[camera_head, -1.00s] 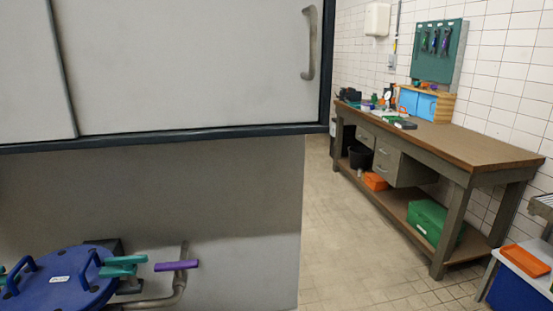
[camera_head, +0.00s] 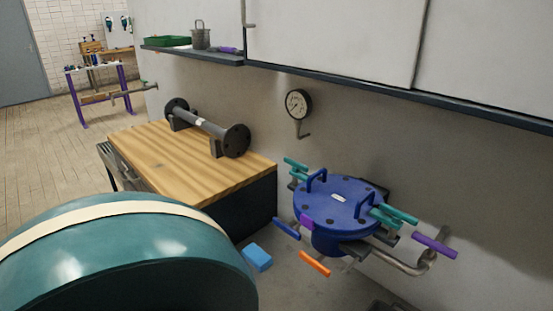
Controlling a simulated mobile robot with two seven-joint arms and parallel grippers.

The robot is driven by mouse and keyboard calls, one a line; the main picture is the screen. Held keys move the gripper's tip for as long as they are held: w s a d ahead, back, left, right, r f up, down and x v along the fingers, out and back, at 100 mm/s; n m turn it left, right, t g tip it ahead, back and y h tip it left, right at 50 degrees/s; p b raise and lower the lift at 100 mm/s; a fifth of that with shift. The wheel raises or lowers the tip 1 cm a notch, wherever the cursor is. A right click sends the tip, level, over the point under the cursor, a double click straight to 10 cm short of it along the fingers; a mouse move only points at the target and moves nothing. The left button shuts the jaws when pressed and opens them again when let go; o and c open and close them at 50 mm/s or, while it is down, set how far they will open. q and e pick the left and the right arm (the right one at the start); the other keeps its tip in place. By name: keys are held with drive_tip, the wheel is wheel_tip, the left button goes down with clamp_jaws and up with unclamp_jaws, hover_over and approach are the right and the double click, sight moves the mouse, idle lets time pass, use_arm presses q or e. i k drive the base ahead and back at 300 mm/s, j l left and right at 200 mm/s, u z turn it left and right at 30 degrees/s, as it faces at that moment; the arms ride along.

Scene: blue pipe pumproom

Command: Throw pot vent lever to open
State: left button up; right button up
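A blue pot (camera_head: 340,204) with a flat round lid, two blue handles and a small white label stands right of the middle. Several levers are around it: a teal lever (camera_head: 296,163) at its back left, teal levers (camera_head: 392,217) at its right, a purple lever (camera_head: 434,246) on a bent grey pipe at far right, a blue lever (camera_head: 286,229) at its left, and an orange bar (camera_head: 315,263) below it. I cannot read which one is the vent lever, or tell its open or shut position. Neither of my grippers shows.
A large teal rounded body (camera_head: 130,260) with a cream band blocks the lower left. A wooden-topped bench (camera_head: 165,165) holds a flanged pipe (camera_head: 205,127). A gauge (camera_head: 298,104) is on the wall. A blue block (camera_head: 257,257) lies left of the pot. Open floor (camera_head: 40,165) is at left.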

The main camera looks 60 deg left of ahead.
sight(288, 229)
drive_tip(key=u, duration=1.7)
drive_tip(key=z, duration=0.45)
drive_tip(key=j+z, duration=0.75)
drive_tip(key=j, duration=0.25)
drive_tip(key=k+j+z, duration=0.1)
drive_tip(key=j, duration=0.25)
drive_tip(key=k+j, duration=0.1)
drive_tip(key=j, duration=0.25)
drive_tip(key=k+j+z, duration=0.15)
drive_tip(key=j, duration=0.2)
drive_tip(key=i, duration=0.05)
